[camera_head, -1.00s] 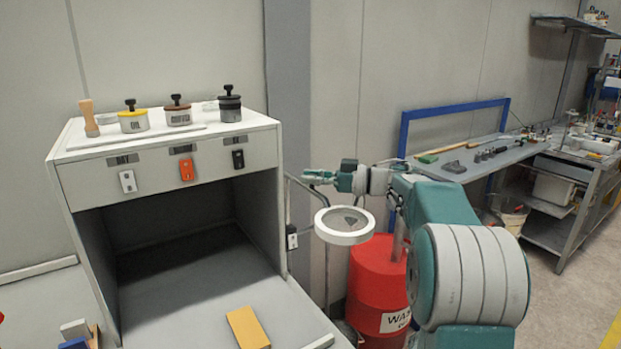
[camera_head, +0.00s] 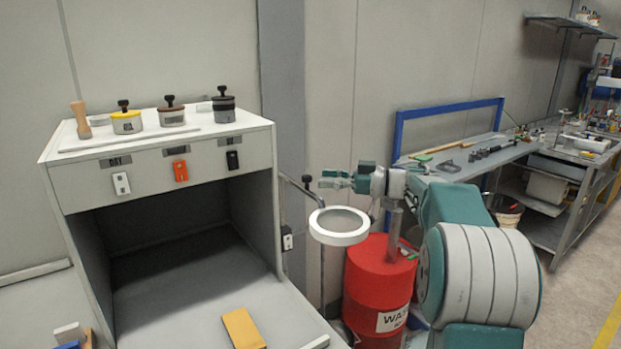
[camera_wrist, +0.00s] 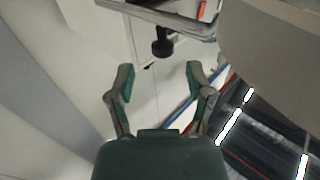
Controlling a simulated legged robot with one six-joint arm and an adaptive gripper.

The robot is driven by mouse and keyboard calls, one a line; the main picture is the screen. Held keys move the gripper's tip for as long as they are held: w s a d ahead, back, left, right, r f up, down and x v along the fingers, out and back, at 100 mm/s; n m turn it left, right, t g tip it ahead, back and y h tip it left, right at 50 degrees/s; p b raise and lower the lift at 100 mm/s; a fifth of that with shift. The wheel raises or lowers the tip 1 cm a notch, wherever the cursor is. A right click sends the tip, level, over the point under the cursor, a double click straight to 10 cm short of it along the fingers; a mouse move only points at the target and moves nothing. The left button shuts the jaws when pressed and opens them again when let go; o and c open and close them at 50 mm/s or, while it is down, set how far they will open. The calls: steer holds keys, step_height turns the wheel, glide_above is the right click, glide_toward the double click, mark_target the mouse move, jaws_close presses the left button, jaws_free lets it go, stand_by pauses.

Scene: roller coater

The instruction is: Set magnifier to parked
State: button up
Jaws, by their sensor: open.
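The magnifier (camera_head: 340,238), a white ring with a lens, hangs level on a thin jointed arm beside the cabinet, in front of the red drum. A small black knob (camera_head: 307,179) tops its arm in the head view. My gripper (camera_head: 324,179) is above the ring, just right of that knob, with a gap between. In the wrist view, my gripper (camera_wrist: 159,75) is open with nothing between its fingers. A black knob (camera_wrist: 162,45) lies beyond the fingertips there, likely the same one. Whether the magnifier's ring shows in the wrist view I cannot tell.
The white cabinet (camera_head: 160,190) stands left, with pots on top and coloured switches on its front. A red waste drum (camera_head: 375,290) stands below my arm. A yellow block (camera_head: 242,328) lies on the cabinet's floor. A workbench (camera_head: 470,160) with tools stands right.

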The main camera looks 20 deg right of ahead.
steer(key=v, duration=0.7)
steer(key=shift+d, duration=0.3)
steer(key=shift+a, duration=0.1)
